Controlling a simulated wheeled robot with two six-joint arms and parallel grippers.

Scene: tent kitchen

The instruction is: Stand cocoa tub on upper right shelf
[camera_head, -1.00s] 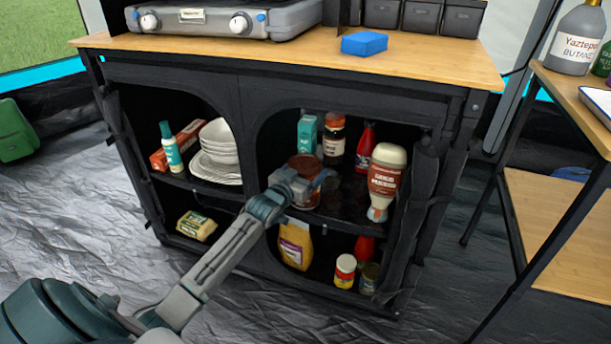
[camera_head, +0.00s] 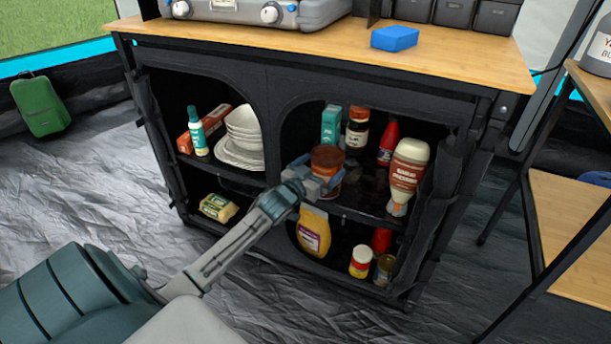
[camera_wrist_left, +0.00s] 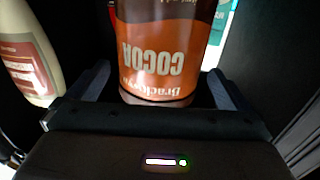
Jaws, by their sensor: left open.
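The cocoa tub (camera_head: 327,158), brown with an orange-brown label, stands upright on the upper right shelf (camera_head: 368,215) of the black cabinet, near its front edge. My left gripper (camera_head: 316,181) is in front of it, open, with a finger on each side of its lower part. In the left wrist view the tub (camera_wrist_left: 160,55) shows upside down between the fingertips (camera_wrist_left: 158,85), with a small gap at each side. My right gripper is not in view.
A teal carton (camera_head: 331,124), a dark jar (camera_head: 357,130), a red bottle (camera_head: 388,142) and a white-and-brown sauce bottle (camera_head: 407,172) share the shelf. Plates (camera_head: 241,152) stand left of the divider. A mustard-yellow bottle (camera_head: 313,232) is below.

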